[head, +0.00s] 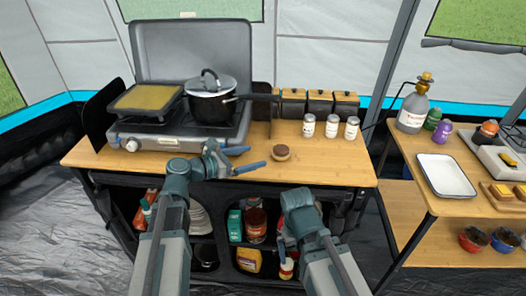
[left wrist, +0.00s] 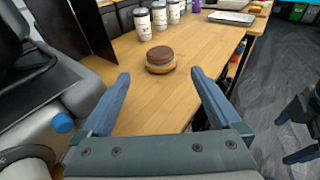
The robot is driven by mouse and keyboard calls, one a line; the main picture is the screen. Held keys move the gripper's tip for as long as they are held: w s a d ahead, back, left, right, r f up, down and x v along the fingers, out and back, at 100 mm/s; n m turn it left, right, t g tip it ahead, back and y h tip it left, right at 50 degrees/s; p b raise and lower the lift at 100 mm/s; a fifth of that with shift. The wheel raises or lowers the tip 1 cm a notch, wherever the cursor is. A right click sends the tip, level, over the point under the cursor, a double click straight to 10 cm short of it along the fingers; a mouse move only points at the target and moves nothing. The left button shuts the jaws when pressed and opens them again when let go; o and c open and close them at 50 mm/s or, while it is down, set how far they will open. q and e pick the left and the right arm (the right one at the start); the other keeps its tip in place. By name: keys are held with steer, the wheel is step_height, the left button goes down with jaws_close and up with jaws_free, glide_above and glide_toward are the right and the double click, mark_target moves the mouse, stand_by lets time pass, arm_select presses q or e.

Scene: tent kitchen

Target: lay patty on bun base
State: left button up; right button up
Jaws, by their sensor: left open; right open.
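A round brown patty (left wrist: 161,54) lies flat on the tan bun base (left wrist: 160,69) on the wooden table. The two also show as a small stack in the head view, with the patty (head: 281,150) on top. My left gripper (head: 257,157) is open and empty, just left of the stack. In the left wrist view its two blue fingers (left wrist: 160,80) are spread wide, with the stack beyond and between them, apart from both. My right gripper (left wrist: 284,138) is open and empty, away from the table top at the right edge of that view. Its fingers are hidden in the head view.
A stove (head: 180,130) with a griddle (head: 147,98) and a lidded pot (head: 210,100) stands left of my left gripper. Several shakers (head: 331,126) and canisters (head: 320,102) line the back. A side table at right holds a white tray (head: 445,176). The table's right front is clear.

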mark_target(275, 151)
arm_select(q)
steer(key=shift+v, duration=1.05)
steer(key=b+x, duration=0.2)
steer(key=x, duration=0.9)
steer(key=shift+w+d+f, duration=0.1)
steer(key=shift+w+f, duration=0.05)
steer(key=shift+w, duration=0.05)
steer(key=shift+w+d+f, duration=0.15)
steer(key=shift+w+d, duration=0.05)
steer(key=shift+d, duration=0.05)
